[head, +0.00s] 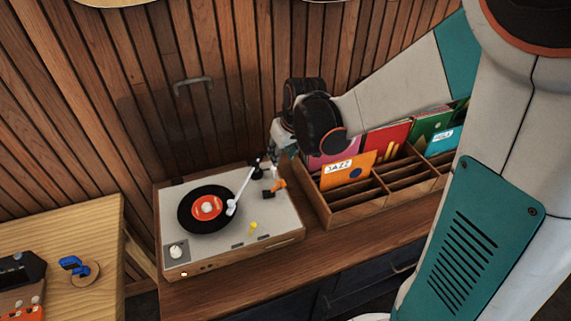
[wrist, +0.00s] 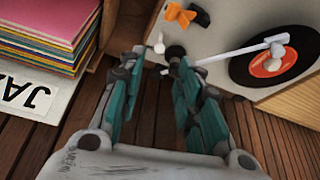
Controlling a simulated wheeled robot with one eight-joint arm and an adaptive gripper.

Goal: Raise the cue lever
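The turntable (head: 285,215) stands on a wooden counter with a black record (head: 190,222) with a red label on it. Its white tonearm (head: 243,187) reaches over the record's right edge; it also shows in the wrist view (wrist: 228,54). A small orange lever-like piece (head: 279,184) with a dark base, perhaps the cue lever, sits right of the tonearm; it also shows in the wrist view (wrist: 180,14). My gripper (head: 279,158) is above the turntable's back right corner. In the wrist view its teal fingers (wrist: 156,68) are apart with nothing between them.
A wooden record crate (head: 335,213) with colourful sleeves, one marked JAZZ (head: 348,171), stands close on the right. A slatted wall is behind. A yellow knob (head: 253,226) is at the turntable's front. A lighter table (head: 100,235) is at left.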

